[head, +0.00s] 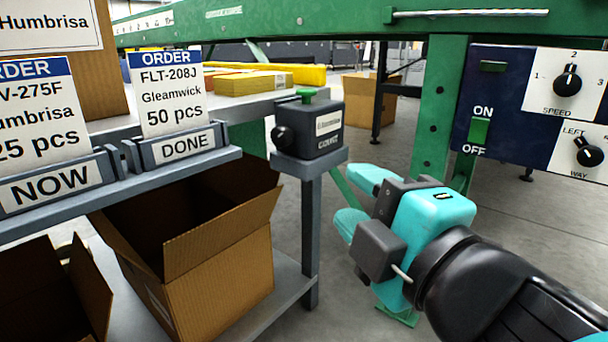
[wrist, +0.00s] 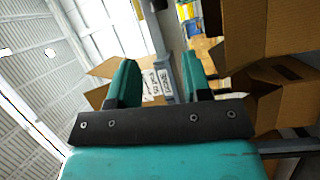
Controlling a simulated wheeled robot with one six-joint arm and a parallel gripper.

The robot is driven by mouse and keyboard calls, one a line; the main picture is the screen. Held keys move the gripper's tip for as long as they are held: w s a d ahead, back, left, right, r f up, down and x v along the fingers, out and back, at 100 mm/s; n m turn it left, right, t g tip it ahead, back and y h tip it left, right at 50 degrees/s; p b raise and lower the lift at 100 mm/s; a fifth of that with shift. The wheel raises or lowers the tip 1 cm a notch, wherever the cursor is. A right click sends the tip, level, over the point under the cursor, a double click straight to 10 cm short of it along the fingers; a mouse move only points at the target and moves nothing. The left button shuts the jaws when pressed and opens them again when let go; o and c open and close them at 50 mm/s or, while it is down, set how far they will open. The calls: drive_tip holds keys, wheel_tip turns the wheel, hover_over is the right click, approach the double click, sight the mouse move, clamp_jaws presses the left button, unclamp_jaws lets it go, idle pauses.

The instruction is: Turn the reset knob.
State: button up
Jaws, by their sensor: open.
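A dark grey box (head: 312,124) stands on a small grey post-top at the end of the shelf in the head view. No knob in view is legibly marked reset. My gripper (head: 362,200) is to the right of and below this box, open, empty and apart from it, with its fingers pointing left. In the wrist view my gripper (wrist: 158,68) shows two separated teal fingers with no knob between them.
A control panel at right carries a SPEED knob (head: 567,80), a WAY knob (head: 588,152) and an ON/OFF switch (head: 478,132). A green post (head: 432,105) stands behind my gripper. Order cards (head: 168,95) stand on the shelf above an open cardboard box (head: 220,285).

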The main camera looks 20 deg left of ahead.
sight(285, 140)
drive_tip(key=p+x, duration=0.9)
drive_tip(key=x, duration=0.1)
drive_tip(key=r+p+x, duration=0.1)
drive_tip(key=p+x, duration=0.4)
drive_tip(key=shift+s+a+p, duration=0.15)
drive_tip(key=shift+a+p, duration=0.15)
drive_tip(key=shift+w+a+p, duration=0.45)
drive_tip(key=shift+a+p, duration=0.05)
drive_tip(key=shift+p, duration=0.25)
drive_tip(key=shift+w+a+f+p, duration=0.2)
drive_tip(key=shift+w+a+p, duration=0.1)
drive_tip(key=shift+c, duration=0.4)
drive_tip(key=c, duration=0.5)
